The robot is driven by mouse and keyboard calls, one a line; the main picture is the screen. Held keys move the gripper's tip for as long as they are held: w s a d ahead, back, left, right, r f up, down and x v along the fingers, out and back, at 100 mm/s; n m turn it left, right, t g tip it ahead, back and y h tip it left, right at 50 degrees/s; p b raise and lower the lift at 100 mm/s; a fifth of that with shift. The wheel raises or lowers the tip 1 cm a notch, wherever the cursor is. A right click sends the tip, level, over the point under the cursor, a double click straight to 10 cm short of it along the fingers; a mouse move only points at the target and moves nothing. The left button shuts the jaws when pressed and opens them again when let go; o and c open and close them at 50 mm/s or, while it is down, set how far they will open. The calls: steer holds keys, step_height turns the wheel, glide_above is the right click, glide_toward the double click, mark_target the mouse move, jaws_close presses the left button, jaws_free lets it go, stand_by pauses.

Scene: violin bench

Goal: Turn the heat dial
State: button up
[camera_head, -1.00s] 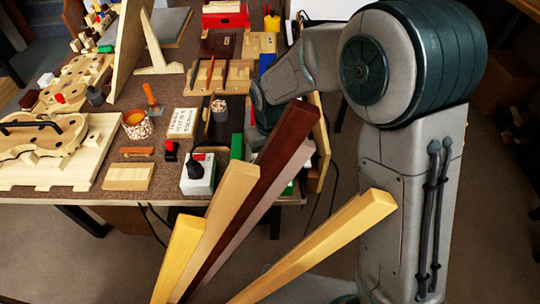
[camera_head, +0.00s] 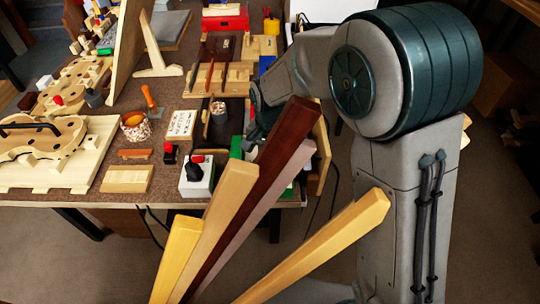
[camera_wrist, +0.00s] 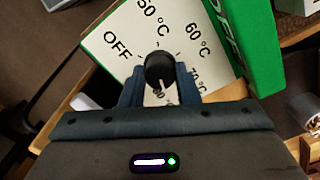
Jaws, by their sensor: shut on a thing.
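The heat dial (camera_wrist: 160,70) is a round black knob with a pale pointer line, on a white plate (camera_wrist: 112,45) in the wrist view. The plate reads OFF, 50 °C, 60 °C and 70 °C around the knob; a further mark below is partly hidden. My gripper (camera_wrist: 159,80) has its two blue fingers on either side of the knob and is shut on it. The pointer line lies toward the lower side of the knob, on the gripper's side.
In the head view several long wooden bars (camera_head: 262,190) rise in front of the bench. A white box with a black top (camera_head: 197,178) stands near the bench's front edge.

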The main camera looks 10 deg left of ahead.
mark_target(270, 159)
steer(key=shift+m, duration=1.1)
steer(key=o, duration=1)
steer(key=shift+c, duration=0.2)
steer(key=shift+r, duration=0.1)
step_height(270, 159, up, 14)
steer(key=p, duration=0.1)
